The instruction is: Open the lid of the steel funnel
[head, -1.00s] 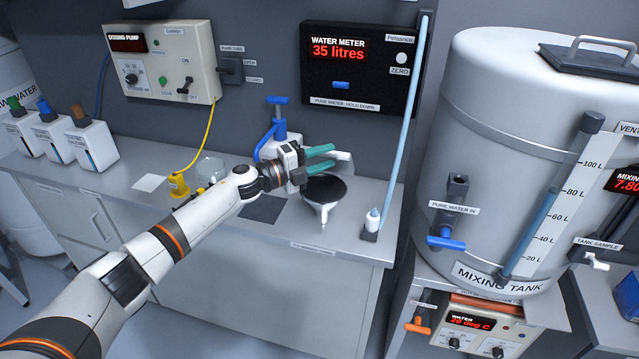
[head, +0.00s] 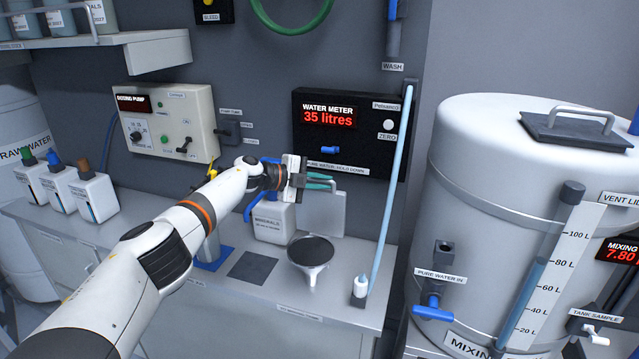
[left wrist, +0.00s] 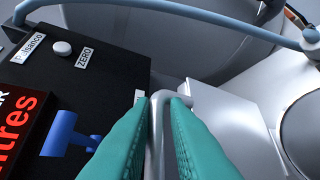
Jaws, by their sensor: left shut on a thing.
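The steel funnel (head: 311,268) sits at the front of the bench in the head view, its dark round mouth uncovered. Its grey lid (head: 325,215) stands about upright behind the mouth, with its lower edge near the back rim. My left gripper (head: 322,180) is at the lid's upper edge. In the left wrist view its teal fingers (left wrist: 160,105) are closed on a grey bent handle (left wrist: 157,150), beside the pale lid plate (left wrist: 235,115). Part of a round rim shows at that view's right edge. My right gripper is not in view.
The water meter (head: 345,120) is on the wall close behind the gripper. A white minerals container (head: 272,225) stands left of the lid. The mixing tank (head: 490,220) stands further right.

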